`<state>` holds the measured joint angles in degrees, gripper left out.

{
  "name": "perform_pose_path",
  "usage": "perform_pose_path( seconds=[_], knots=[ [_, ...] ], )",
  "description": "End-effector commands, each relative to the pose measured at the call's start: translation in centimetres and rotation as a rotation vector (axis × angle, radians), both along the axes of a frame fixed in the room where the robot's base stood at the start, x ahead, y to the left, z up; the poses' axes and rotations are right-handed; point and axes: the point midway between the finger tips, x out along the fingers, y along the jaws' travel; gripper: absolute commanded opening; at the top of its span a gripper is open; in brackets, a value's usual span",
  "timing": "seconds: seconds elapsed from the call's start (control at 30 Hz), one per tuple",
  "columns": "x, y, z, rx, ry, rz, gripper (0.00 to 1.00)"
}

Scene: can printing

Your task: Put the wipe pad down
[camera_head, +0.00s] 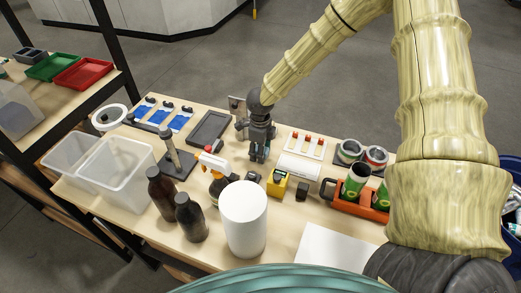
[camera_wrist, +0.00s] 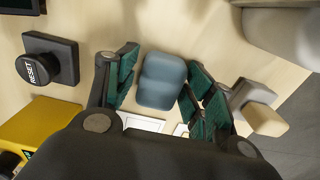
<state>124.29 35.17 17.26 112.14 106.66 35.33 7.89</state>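My gripper (camera_wrist: 162,66) points down at the table; its two green-padded fingers lie against both sides of a blue-grey block, which I take to be the wipe pad (camera_wrist: 162,82). The pad sits between the fingertips with little or no gap on either side. In the head view my gripper (camera_head: 258,156) is low over the middle of the table, and the pad is hidden there. Whether the pad touches the tabletop cannot be told.
A black RESET button (camera_wrist: 47,60) and a yellow box (camera_wrist: 35,128) are near the gripper. On the table, a spray bottle (camera_head: 218,187), a white cylinder (camera_head: 244,220), dark bottles (camera_head: 161,190) and a dark tray (camera_head: 210,129) stand around it. Bare wood shows between them.

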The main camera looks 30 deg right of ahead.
Motion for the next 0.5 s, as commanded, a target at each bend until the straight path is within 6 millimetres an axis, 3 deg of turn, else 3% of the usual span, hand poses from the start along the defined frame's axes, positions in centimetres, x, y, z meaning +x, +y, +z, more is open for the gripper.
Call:
perform_pose_path(
  seconds=[0.5],
  knots=[
    [-0.04,-0.06,0.12,-0.002,0.001,0.000,0.58]
  ],
)
